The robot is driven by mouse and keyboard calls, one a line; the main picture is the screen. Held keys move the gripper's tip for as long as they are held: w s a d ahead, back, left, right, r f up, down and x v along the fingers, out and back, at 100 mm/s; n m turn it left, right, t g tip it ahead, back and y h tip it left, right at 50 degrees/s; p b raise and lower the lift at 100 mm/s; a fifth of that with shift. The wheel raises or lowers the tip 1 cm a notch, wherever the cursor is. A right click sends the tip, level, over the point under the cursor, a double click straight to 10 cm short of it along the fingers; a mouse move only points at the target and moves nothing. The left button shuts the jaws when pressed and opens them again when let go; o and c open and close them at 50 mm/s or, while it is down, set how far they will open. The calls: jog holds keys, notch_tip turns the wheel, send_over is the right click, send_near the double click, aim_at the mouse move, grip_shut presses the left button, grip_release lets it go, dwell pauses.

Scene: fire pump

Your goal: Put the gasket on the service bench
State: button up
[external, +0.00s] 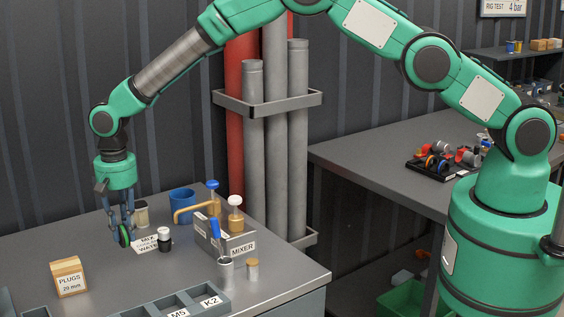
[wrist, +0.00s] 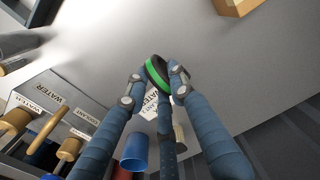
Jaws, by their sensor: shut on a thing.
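The gasket looks like a black ring with a bright green band. In the external view the gasket (external: 124,236) is between the fingertips of my gripper (external: 121,232), low over the left part of the near grey bench (external: 95,268). In the wrist view the gasket (wrist: 157,74) is pinched on edge between the blue fingers of my gripper (wrist: 160,80). I cannot tell whether it touches the bench top. No label shows which bench is the service bench; another grey bench (external: 375,150) stands at the right behind.
A white card and a small black jar (external: 164,240) stand just right of my gripper. A blue cup (external: 181,201), the mixer box (external: 222,240) and a plugs block (external: 69,277) are nearby. Compartment trays line the front edge. Pump parts (external: 440,160) sit on the far bench.

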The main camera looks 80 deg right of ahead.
aim_at(124, 225)
jog(key=shift+f, duration=1.25)
jog(key=shift+f, duration=1.9)
jog(key=shift+f, duration=0.1)
jog(key=o, duration=0.9)
jog(key=shift+r, duration=6.1)
